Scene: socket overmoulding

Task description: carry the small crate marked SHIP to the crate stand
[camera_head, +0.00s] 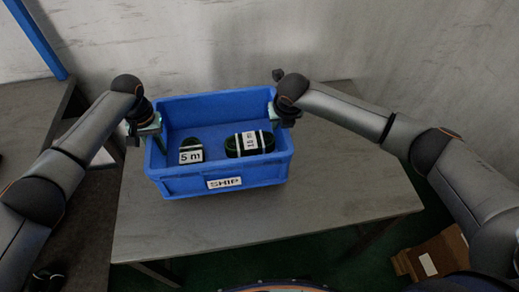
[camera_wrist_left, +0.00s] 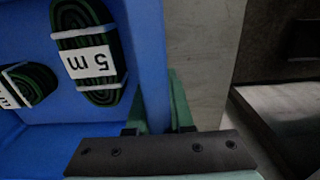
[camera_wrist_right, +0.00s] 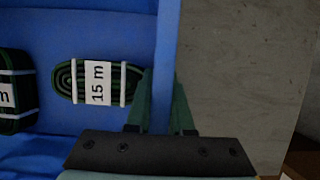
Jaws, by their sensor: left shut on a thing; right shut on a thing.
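The small blue crate marked SHIP (camera_head: 224,183) is upright over a grey table-like surface (camera_head: 190,225); I cannot tell whether it rests on it or hangs just above. Inside lie dark green coiled bundles, one labelled 5 m (camera_head: 191,151) at left and one labelled 15 m (camera_wrist_right: 98,82) at right. My left gripper (camera_head: 150,130) is shut on the crate's left wall; its fingers straddle the wall in the left wrist view (camera_wrist_left: 160,108). My right gripper (camera_head: 284,112) is shut on the right wall, also straddled in the right wrist view (camera_wrist_right: 162,105).
Another dark surface (camera_head: 30,115) stands at the left, with a blue post (camera_head: 38,40) behind it. A pale wall (camera_head: 180,45) closes off the back. A brown box (camera_head: 432,257) sits low at the right. The grey surface is bare in front and right of the crate.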

